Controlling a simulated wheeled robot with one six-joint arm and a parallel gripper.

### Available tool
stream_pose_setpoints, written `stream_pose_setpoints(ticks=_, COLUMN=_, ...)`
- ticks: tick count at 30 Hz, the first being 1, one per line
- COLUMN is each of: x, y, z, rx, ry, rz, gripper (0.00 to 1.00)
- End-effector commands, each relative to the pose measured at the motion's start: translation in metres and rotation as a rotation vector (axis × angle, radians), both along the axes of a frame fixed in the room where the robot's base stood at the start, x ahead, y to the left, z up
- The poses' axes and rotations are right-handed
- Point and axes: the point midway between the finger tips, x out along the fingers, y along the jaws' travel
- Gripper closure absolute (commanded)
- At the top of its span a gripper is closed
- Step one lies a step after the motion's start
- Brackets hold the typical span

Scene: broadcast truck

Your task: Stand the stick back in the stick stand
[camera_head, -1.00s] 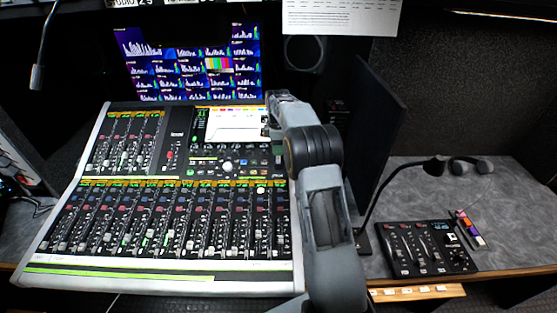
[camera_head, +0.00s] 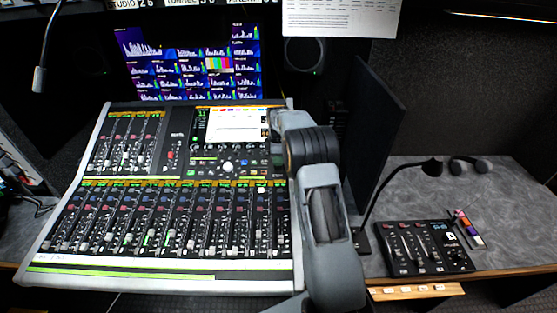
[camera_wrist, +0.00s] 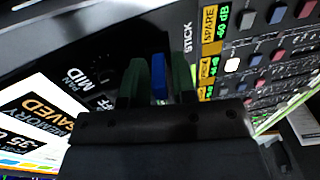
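The stick (camera_wrist: 158,76) is a narrow blue piece between the two dark green fingers of my gripper (camera_wrist: 157,84) in the wrist view. The fingers flank it closely and appear shut on it; its lower part is hidden by the gripper body. Just beyond the fingertips is the dark face of the mixing console (camera_wrist: 215,38), with a printed STICK label right of the fingers. I cannot make out the stick stand itself. In the head view my arm covers the gripper and the stick at the console's upper right.
The mixing console (camera_head: 160,272) fills the left, with raised faders. A dark upright screen (camera_head: 375,125) stands close right of my arm. Beyond it are a small control panel (camera_head: 425,247), a gooseneck microphone (camera_head: 400,172) and a headset (camera_head: 468,165). The grey desk at right is mostly clear.

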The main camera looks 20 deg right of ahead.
Motion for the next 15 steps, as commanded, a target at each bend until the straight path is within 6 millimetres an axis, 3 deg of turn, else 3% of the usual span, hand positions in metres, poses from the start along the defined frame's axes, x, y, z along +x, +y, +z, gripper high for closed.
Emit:
stream_pose_setpoints(ticks=8, x=0.0000, y=0.0000, z=0.0004, rx=0.000, ry=0.000, rz=0.000, gripper=1.00)
stream_pose_setpoints(ticks=15, x=0.0000, y=0.0000, z=0.0004, rx=0.000, ry=0.000, rz=0.000, gripper=1.00)
